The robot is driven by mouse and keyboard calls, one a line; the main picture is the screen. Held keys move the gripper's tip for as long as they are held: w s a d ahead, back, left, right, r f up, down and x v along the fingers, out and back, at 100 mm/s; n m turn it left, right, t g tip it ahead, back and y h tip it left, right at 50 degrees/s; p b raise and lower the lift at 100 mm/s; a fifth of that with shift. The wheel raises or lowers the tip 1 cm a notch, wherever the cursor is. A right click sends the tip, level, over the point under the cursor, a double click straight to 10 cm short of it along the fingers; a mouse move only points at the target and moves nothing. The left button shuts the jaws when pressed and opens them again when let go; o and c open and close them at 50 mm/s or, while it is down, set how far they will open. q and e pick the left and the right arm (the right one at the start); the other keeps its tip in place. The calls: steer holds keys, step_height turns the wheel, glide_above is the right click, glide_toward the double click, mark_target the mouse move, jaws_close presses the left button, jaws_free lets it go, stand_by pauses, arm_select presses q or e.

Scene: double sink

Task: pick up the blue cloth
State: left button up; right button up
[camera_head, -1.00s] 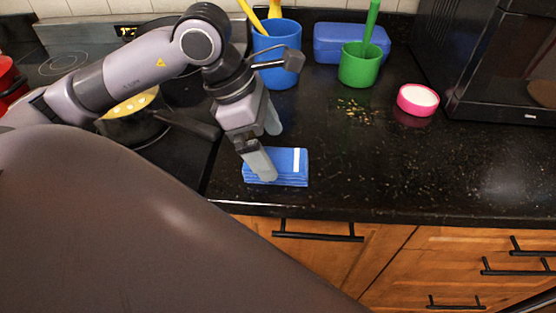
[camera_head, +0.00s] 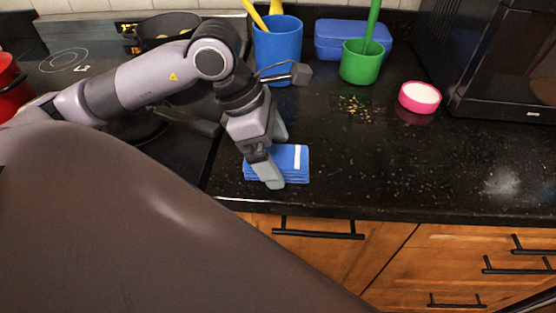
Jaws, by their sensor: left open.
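The blue cloth (camera_head: 293,164) lies folded in a flat stack on the dark counter near its front edge, with a white stripe towards its right side. My left gripper (camera_head: 276,158) is over the cloth's left part with its fingers apart. The nearer finger reaches down at the cloth's front left and hides part of it. The farther finger is at the cloth's back edge. I cannot tell whether either finger touches the cloth. My right gripper is not in view.
A blue cup (camera_head: 278,48) with yellow utensils, a green cup (camera_head: 361,62), a blue box (camera_head: 334,38) and a pink-rimmed round container (camera_head: 419,97) stand behind. Crumbs (camera_head: 354,104) lie on the counter. A black appliance (camera_head: 506,62) is at right.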

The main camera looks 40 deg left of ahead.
mark_target(275, 155)
arm_select(q)
steer(key=shift+f, duration=0.1)
stand_by(0.4)
steer(key=c, duration=1.1)
steer(key=shift+c, duration=0.2)
steer(key=shift+r+p, duration=0.4)
steer(key=shift+p, duration=0.1)
step_height(275, 155, up, 20)
steer(key=p, duration=0.1)
steer(key=shift+f+p, duration=0.15)
steer(key=shift+p, duration=0.15)
steer(key=shift+o, duration=0.5)
